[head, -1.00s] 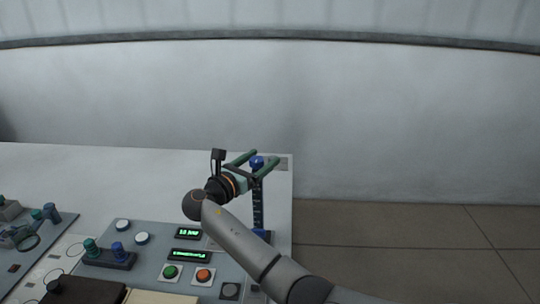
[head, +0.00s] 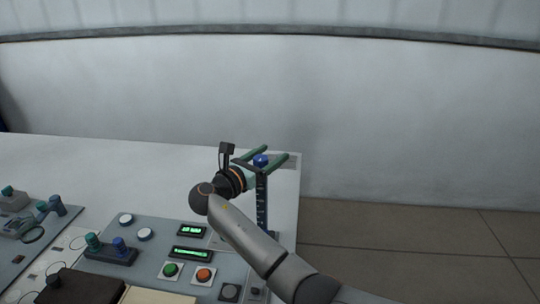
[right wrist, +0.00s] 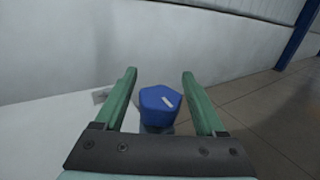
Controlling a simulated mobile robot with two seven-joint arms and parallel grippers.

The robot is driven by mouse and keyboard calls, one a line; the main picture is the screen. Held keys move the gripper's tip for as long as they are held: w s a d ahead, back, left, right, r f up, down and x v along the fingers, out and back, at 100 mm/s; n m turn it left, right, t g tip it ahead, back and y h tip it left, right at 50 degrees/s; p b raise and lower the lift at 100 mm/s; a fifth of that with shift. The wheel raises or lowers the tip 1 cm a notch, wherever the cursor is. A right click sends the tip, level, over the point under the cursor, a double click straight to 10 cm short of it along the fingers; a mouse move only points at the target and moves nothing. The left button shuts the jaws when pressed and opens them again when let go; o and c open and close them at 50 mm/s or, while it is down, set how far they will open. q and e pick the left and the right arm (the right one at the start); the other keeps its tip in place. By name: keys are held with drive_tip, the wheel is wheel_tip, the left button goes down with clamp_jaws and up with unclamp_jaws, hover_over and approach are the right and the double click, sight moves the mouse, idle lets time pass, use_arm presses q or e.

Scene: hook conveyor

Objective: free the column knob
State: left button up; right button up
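The column knob (head: 261,160) is blue and sits on top of a dark upright column (head: 261,205) at the right edge of the table. In the right wrist view there is a gap between the knob and each finger of the right gripper (right wrist: 159,75). My left gripper is not in view.
A grey panel (head: 150,233) holds a green button (head: 170,270), an orange button (head: 204,275) and two lit displays. A small base with teal and blue knobs (head: 110,252) stands left of them. The tabletop behind is clear.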

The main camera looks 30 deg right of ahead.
clamp_jaws()
idle(0.3)
